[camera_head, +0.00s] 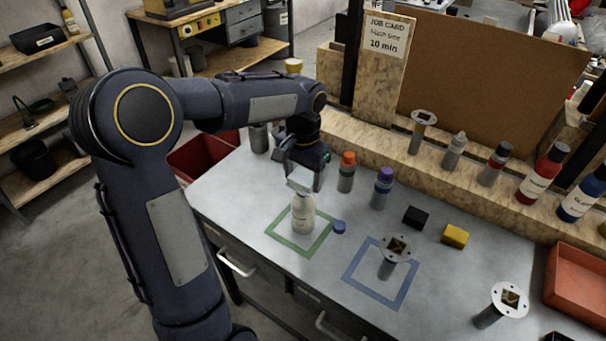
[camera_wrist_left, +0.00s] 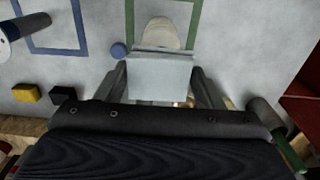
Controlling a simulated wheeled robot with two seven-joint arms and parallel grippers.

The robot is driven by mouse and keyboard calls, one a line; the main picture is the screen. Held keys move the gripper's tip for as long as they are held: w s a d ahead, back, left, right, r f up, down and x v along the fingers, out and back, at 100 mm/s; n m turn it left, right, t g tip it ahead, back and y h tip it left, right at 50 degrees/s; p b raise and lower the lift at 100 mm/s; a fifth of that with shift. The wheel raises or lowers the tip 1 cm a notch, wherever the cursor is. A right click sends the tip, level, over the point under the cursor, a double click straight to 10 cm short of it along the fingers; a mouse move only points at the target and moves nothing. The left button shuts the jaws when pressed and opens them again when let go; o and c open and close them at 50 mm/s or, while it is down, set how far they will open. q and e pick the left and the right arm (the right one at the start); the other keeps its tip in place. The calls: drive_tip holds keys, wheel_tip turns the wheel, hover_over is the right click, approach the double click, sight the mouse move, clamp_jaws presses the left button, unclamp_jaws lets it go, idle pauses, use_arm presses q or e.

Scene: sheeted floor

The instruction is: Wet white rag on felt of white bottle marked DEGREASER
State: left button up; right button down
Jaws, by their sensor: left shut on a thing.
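A white bottle (camera_head: 303,216) stands upright inside the green square outline (camera_head: 278,240) on the grey bench; its label is too small to read. My left gripper (camera_head: 303,176) is shut on a white rag (camera_head: 299,182), right above the bottle's top. The rag hides the bottle's mouth and any felt there; I cannot tell whether they touch. In the left wrist view the rag (camera_wrist_left: 160,76) is flat between the fingers, with the bottle (camera_wrist_left: 160,33) partly behind its edge. A small blue cap (camera_head: 340,227) lies beside the bottle. My right gripper is out of view.
Orange-capped (camera_head: 347,173) and purple-capped (camera_head: 382,189) bottles stand behind. A flanged metal post (camera_head: 389,266) stands in the blue square (camera_head: 352,279). Black (camera_head: 415,217) and yellow (camera_head: 455,236) blocks lie to the right. A card (camera_head: 385,38) reads "10 min".

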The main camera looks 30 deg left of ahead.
sight(303, 176)
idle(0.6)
use_arm(q)
wheel_tip(303, 176, up, 7)
drive_tip(key=p, duration=0.6)
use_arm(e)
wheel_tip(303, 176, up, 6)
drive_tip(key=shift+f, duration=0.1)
use_arm(q)
drive_tip(key=shift+f, duration=0.1)
idle(0.3)
